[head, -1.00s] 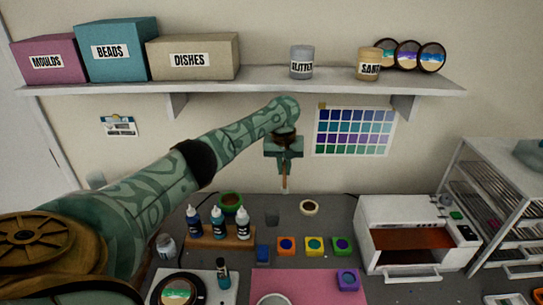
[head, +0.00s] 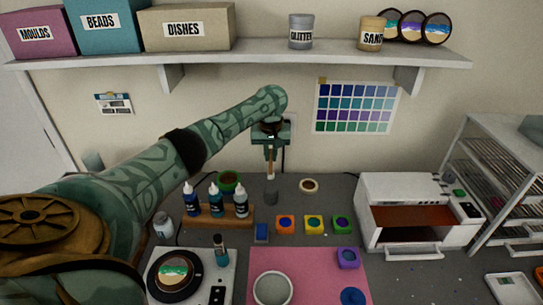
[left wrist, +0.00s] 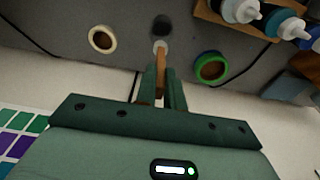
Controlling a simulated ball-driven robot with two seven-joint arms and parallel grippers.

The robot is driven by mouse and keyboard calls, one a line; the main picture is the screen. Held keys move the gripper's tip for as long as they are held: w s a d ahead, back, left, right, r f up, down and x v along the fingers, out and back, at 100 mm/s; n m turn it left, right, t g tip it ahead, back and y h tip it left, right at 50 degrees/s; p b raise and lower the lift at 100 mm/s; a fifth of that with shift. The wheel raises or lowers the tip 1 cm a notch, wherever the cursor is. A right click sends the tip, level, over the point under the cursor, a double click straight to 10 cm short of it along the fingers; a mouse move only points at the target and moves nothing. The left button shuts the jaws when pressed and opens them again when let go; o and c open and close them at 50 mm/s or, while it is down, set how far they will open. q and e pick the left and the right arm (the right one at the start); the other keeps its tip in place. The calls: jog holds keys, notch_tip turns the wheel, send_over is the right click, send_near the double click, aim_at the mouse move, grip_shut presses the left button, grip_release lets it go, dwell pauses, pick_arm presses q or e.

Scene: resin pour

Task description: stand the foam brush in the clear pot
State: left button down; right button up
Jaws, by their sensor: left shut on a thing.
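My left gripper (head: 270,148) is shut on the wooden handle of the foam brush (head: 270,165), which hangs upright with its pale foam end down. My right gripper is out of view.
A bottle rack (head: 225,216) with several dropper bottles and a green tape roll (head: 229,181) are left of the pot. A cream tape roll (head: 309,185) is to its right. Several colour pads (head: 314,224) are in front. A shelf (head: 240,59) runs above.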

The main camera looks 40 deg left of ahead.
aim_at(271, 170)
pick_arm(q)
jog(key=shift+f+b, duration=1.5)
jog(key=shift+b, duration=0.35)
jog(key=shift+f, duration=0.7)
jog(key=shift+f+b, duration=0.3)
jog(key=shift+f, duration=1.4)
jog(key=c, duration=1.4)
grip_release()
